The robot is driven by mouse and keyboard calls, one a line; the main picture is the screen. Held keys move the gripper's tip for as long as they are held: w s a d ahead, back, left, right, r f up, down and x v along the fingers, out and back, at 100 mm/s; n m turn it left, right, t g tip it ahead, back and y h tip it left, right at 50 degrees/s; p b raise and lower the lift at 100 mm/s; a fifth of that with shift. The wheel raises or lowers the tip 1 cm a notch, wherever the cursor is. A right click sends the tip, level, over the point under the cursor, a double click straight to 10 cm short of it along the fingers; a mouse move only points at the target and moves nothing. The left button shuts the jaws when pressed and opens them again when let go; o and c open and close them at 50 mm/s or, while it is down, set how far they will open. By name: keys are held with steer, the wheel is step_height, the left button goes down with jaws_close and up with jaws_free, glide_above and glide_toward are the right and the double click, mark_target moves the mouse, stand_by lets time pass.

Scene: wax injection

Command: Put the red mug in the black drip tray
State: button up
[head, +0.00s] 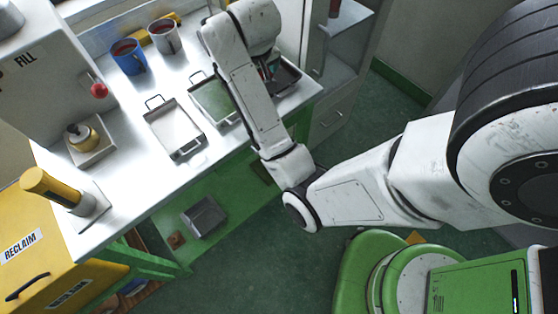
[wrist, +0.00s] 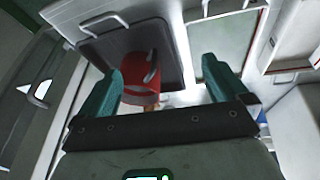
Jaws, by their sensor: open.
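The red mug (wrist: 136,68) shows in the wrist view between my open fingers, its handle towards the right. It is seen against the dark floor of the black drip tray (wrist: 172,58) and appears to be inside its rim. Both fingers of my gripper (wrist: 160,70) stand apart, one to each side of the mug, with a visible gap on the right. In the head view my gripper (head: 266,72) is mostly hidden behind my arm, over the black tray (head: 288,77) at the bench's right end. Only a trace of red shows there.
A green-floored tray (head: 211,100) and a pale tray (head: 173,130) lie left of the black one. A grey cabinet (head: 337,80) stands beyond the bench's right end.

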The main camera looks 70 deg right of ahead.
steer(key=s+a+f+n+y, duration=0.1)
steer(key=s+a+f+n, duration=0.1)
steer(key=s+a+f, duration=0.2)
steer(key=s+a+f+n+y, duration=0.1)
steer(key=s+a+f, duration=0.4)
steer(key=a, duration=0.6)
steer(key=s+a+f+n+g+y, duration=0.1)
steer(key=s+a+f+n, duration=0.3)
steer(key=a, duration=0.4)
steer(key=shift+s+f, duration=0.4)
steer(key=shift+f, duration=0.2)
